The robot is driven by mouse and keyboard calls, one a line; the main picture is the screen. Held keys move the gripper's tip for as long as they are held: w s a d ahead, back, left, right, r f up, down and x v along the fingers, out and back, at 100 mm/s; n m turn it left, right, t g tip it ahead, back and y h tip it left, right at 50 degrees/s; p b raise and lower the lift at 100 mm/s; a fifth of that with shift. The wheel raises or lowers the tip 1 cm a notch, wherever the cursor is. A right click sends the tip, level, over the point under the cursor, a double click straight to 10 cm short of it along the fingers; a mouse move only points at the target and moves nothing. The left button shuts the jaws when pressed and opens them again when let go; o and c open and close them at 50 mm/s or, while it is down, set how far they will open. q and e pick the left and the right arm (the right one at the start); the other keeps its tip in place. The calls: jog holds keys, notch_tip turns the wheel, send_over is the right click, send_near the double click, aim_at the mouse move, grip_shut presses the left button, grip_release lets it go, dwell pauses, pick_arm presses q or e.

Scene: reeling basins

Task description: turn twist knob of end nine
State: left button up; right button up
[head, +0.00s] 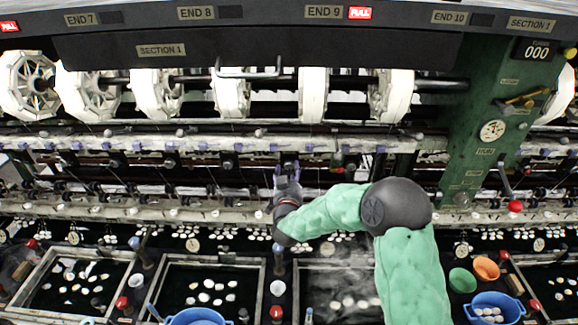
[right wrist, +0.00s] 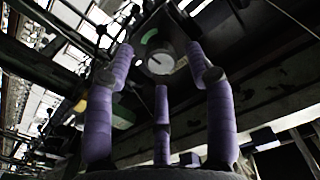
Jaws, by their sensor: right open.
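The END 9 label (head: 324,12) is on the top beam, with a lit red FULL sign (head: 360,13) beside it. My right gripper (head: 287,170) reaches up to the dark rail below the white reels, a little left of under that label. In the right wrist view its purple-wrapped fingers (right wrist: 160,85) are spread open with nothing between them. A round pale disc with a dark mark (right wrist: 160,62) shows beyond the fingertips, apart from them. I cannot tell whether it is the twist knob; no knob is clearly identifiable in the head view. My left gripper is not in view.
Several white reels (head: 313,95) hang above the rail. A green post (head: 487,130) with a gauge (head: 493,130) and a red-ended lever (head: 515,206) stands at right. Basins with white cocoons (head: 210,290) and a blue bowl (head: 495,307) lie below.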

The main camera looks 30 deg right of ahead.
jog(key=shift+x, duration=1.1)
grip_shut()
jog(key=shift+f+m+b, duration=0.1)
jog(key=shift+m+b, duration=0.4)
jog(key=shift+b, duration=0.7)
grip_release()
